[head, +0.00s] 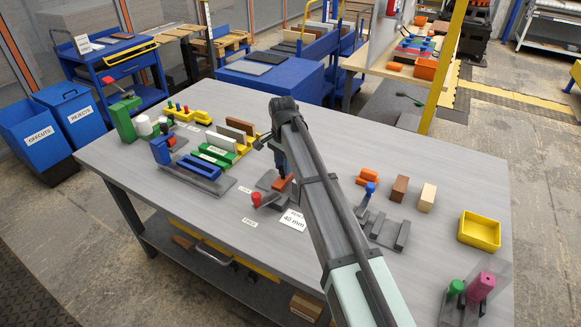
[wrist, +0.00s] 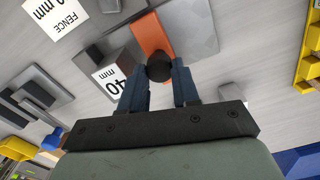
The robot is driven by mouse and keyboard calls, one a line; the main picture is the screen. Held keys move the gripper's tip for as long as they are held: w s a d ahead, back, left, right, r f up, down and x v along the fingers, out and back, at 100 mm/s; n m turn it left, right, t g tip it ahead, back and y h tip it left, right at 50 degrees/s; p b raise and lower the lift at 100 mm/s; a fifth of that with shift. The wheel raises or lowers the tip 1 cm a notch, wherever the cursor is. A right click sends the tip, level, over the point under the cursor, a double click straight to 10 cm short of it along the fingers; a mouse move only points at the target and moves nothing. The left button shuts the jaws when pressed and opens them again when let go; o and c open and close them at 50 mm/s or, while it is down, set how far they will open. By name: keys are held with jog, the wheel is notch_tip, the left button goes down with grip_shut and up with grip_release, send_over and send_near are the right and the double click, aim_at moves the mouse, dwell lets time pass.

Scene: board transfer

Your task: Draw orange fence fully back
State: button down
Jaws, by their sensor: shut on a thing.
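The orange fence (head: 284,184) is a small block on a dark grey fixture (head: 268,205) near the middle of the bench. In the wrist view the orange fence (wrist: 151,34) lies flat, with a round black knob (wrist: 158,68) at its near end. My gripper (head: 282,173) points down over the fence. In the wrist view the blue fingers of my gripper (wrist: 158,76) are closed on the black knob, one on each side. A red knob (head: 256,198) stands at the left of the fixture. My arm hides part of the bench behind and right of the fence.
A "40 mm" card (head: 293,220) lies in front of the fixture. Left stand a blue-barred fixture (head: 200,165) and green and yellow racks (head: 222,151). Right are a dark grey rail fixture (head: 388,229), loose blocks (head: 399,188) and a yellow tray (head: 479,230). The front middle bench is fairly clear.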

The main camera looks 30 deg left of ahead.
aim_at(281, 166)
jog(key=shift+a, duration=0.55)
jog(key=c, duration=0.8)
grip_release()
notch_tip(281, 166, up, 14)
jog(key=shift+f, duration=0.1)
